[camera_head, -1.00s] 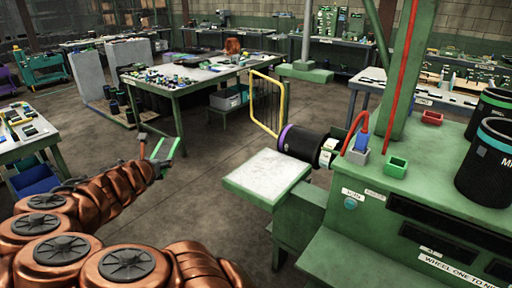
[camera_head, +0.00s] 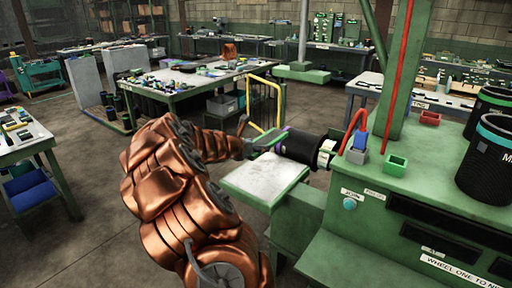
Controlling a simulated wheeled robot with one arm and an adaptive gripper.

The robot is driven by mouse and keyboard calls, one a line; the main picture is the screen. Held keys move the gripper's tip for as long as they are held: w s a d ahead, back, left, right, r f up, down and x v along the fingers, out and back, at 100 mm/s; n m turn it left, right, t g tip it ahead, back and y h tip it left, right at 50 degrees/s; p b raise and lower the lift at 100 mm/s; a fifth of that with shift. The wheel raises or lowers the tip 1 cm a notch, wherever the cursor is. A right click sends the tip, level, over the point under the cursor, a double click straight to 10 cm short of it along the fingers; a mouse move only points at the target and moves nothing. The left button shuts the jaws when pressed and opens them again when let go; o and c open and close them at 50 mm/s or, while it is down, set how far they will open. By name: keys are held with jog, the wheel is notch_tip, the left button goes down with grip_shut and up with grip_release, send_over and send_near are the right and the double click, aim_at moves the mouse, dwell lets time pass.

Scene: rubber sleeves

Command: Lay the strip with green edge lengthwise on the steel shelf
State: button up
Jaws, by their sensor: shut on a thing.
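The steel shelf (camera_head: 268,184) is a pale flat plate with a green rim, on the left side of the green machine. My copper-coloured arm reaches up from the bottom, and my gripper (camera_head: 249,143) is at the shelf's far left edge. It is shut on the strip with green edge (camera_head: 266,138), which shows as a small green and dark piece above the far part of the shelf. The strip is close to the black drum (camera_head: 300,146). I cannot tell whether it touches the shelf. The fingers are small and partly hidden.
A yellow guard frame (camera_head: 277,100) stands behind the shelf. The near part of the shelf is bare.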

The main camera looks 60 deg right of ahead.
jog(key=b, duration=0.6)
send_over(259, 179)
jog(key=w, duration=0.1)
jog(key=shift+w+d+f, duration=0.1)
jog(key=shift+d+f, duration=0.1)
jog(key=shift+f, duration=1.55)
jog(key=shift+w+d+f, duration=0.1)
jog(key=shift+d+f, duration=0.1)
jog(key=shift+f, duration=1.55)
jog(key=shift+f+b, duration=0.2)
jog(key=shift+b, duration=0.15)
jog(key=shift+s+a+f+b, duration=0.1)
jog(key=shift+s+f+b, duration=0.15)
jog(key=shift+f+b, duration=0.4)
jog(key=shift+s+a+f+b, duration=0.1)
jog(key=shift+s+f+b, duration=0.1)
jog(key=shift+f+b, duration=0.5)
jog(key=shift+s+a+f+b, duration=0.1)
jog(key=shift+s+f+b, duration=0.15)
jog(key=shift+f+b, duration=0.4)
jog(key=o, duration=1.2)
jog(key=shift+a, duration=0.15)
